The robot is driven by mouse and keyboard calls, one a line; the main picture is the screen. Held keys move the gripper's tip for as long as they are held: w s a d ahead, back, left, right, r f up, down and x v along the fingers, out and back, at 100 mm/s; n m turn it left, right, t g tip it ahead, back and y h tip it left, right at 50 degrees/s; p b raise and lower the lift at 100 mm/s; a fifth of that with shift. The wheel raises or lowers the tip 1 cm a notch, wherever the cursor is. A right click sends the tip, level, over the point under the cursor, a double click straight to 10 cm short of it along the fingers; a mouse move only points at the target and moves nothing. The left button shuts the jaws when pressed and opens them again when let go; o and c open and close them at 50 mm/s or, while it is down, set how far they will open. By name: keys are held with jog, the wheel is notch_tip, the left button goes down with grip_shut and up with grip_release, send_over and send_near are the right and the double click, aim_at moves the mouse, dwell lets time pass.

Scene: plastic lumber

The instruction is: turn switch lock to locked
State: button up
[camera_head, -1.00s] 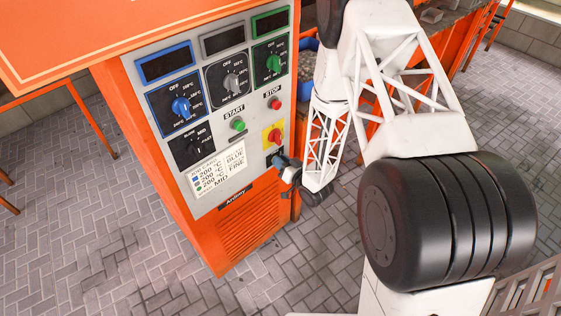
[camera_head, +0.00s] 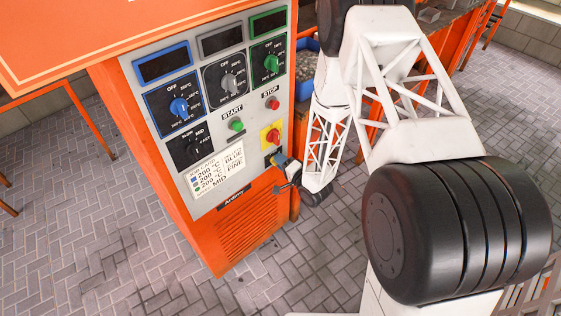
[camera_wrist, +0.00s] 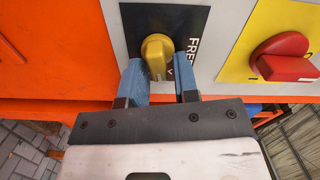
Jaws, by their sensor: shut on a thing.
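The switch lock is a yellow knob (camera_wrist: 156,50) on a black plate (camera_wrist: 192,22) with white lettering starting "FRE", the rest cut off or hidden. It shows in the wrist view, top centre. My gripper (camera_wrist: 160,76) has its blue fingers on both sides of the knob's lower end and is shut on it. In the head view my gripper (camera_head: 281,163) is at the lower right corner of the grey panel, below the red knob. The switch lock is mostly hidden there, so its exact setting is hard to read.
A red rotary switch on a yellow plate (camera_wrist: 285,58) is close to the right of my gripper in the wrist view. The grey panel (camera_head: 212,150) also carries dials and start and stop buttons. An orange bench (camera_head: 404,92) stands behind my arm.

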jog(key=shift+w+a+m, duration=0.1)
jog(key=shift+w+m, duration=0.2)
jog(key=shift+m, duration=0.8)
jog(key=o, duration=0.7)
jog(key=shift+c, duration=0.2)
jog(key=shift+s, duration=0.1)
jog(key=shift+s+f, duration=0.15)
jog(key=v, duration=0.7)
jog(key=shift+d, duration=0.35)
jog(key=shift+s, duration=0.15)
